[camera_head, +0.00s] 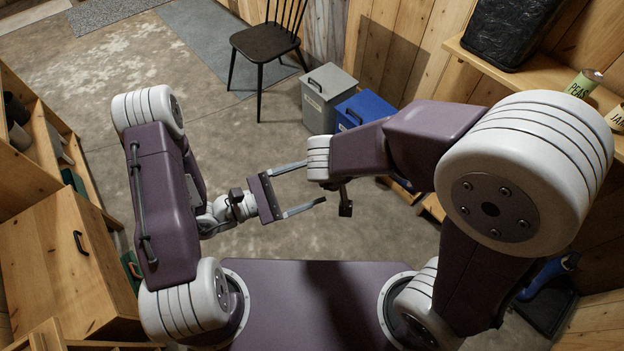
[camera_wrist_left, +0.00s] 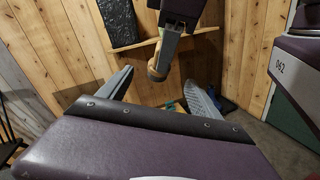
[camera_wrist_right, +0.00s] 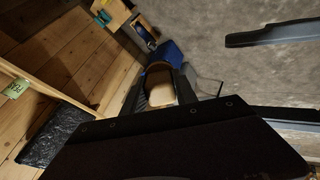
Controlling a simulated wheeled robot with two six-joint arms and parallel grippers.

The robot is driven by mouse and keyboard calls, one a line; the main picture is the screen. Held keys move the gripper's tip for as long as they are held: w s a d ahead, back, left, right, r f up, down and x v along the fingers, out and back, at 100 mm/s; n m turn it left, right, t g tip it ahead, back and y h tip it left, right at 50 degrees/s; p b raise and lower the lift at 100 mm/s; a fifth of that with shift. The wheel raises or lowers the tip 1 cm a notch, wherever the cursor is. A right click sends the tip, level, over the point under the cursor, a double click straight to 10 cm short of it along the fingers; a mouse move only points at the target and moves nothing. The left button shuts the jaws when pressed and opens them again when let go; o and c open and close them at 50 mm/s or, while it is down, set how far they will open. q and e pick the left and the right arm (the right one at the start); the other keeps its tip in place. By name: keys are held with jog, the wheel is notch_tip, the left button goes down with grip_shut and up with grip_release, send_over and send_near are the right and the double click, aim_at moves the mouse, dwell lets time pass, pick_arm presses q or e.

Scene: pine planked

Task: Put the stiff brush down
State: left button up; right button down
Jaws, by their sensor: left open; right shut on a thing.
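The stiff brush seems to be the pale tan piece with a dark edge (camera_wrist_right: 160,94) between the fingers of my right gripper (camera_wrist_right: 163,88) in the right wrist view. Its bristles cannot be made out. In the left wrist view a rounded tan end (camera_wrist_left: 156,72) shows at the fingertips of my right gripper (camera_wrist_left: 166,58), held in the air. In the head view my right forearm mostly hides that gripper. My left gripper (camera_head: 314,182) is open and empty, its fingers pointing toward my right wrist.
A grey bin (camera_head: 328,92) and a blue bin (camera_head: 364,112) stand by the plank wall. A black chair (camera_head: 266,44) is behind. A shelf (camera_head: 540,78) at right holds cans and a black item. A wooden cabinet (camera_head: 62,262) is at left. Bare floor (camera_head: 240,125) lies between.

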pick_arm(q)
jog(key=x, duration=1.2)
jog(key=shift+s+d, duration=0.1)
jog(key=shift+s, duration=0.05)
jog(key=shift+c, duration=0.3)
jog(key=c, duration=1.4)
pick_arm(e)
jog(key=c, duration=1.4)
grip_release()
pick_arm(q)
jog(key=shift+c, duration=0.2)
pick_arm(e)
jog(key=o, duration=0.5)
jog(key=shift+r, duration=0.1)
